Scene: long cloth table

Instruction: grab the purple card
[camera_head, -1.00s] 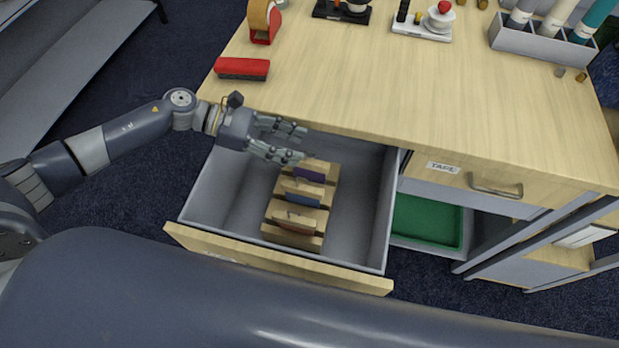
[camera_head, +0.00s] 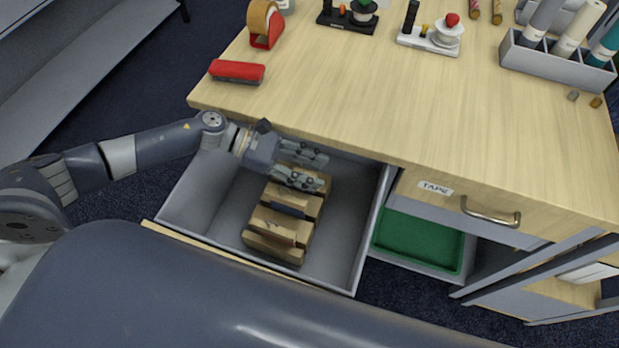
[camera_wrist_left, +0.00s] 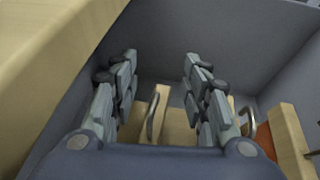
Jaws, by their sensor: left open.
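My left gripper (camera_head: 323,170) reaches into the open drawer (camera_head: 343,231) from the left, its fingers over the far end of a wooden card holder (camera_head: 254,235). It is open, and its spread fingers also show in the left wrist view (camera_wrist_left: 160,62). The purple card is not clearly visible; the gripper covers the holder's far slot in the head view. A dark blue card (camera_head: 288,210) stands in the middle slot and a brown card (camera_head: 277,238) in the near one. In the wrist view, wood (camera_wrist_left: 178,130) and a curved metal piece (camera_wrist_left: 153,113) show between the fingers.
The tabletop edge (camera_head: 390,155) runs just beyond the gripper. A red block-shaped object (camera_head: 237,71) and a tape dispenser (camera_head: 265,24) sit on the table's left. A green-lined tray (camera_head: 424,240) lies right of the drawer. The drawer floor beside the holder is bare.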

